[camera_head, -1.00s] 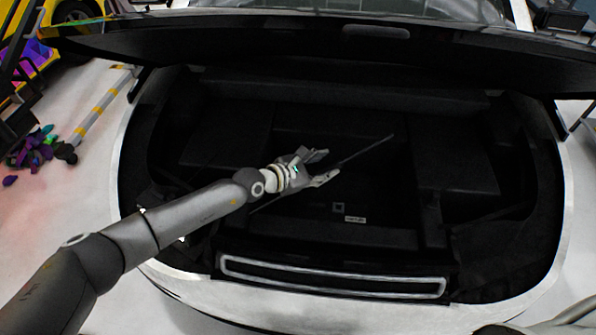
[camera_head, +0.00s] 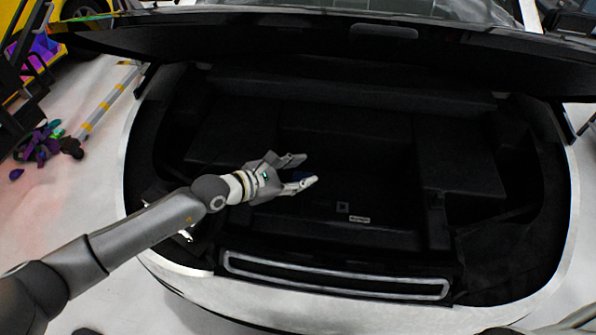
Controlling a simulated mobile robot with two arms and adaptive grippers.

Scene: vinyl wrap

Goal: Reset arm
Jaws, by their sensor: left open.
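My left gripper (camera_head: 306,171) is open and empty. It hangs over the dark open compartment (camera_head: 345,128) at the front of a white car, left of the compartment's middle. My left arm reaches in from the lower left across the car's front edge. My right gripper does not show.
The black raised lid (camera_head: 300,45) spans the top of the view. A light-framed black panel (camera_head: 335,275) runs along the compartment's front edge. A striped pole (camera_head: 108,100) and a pile of purple and green objects (camera_head: 40,143) lie on the floor at left.

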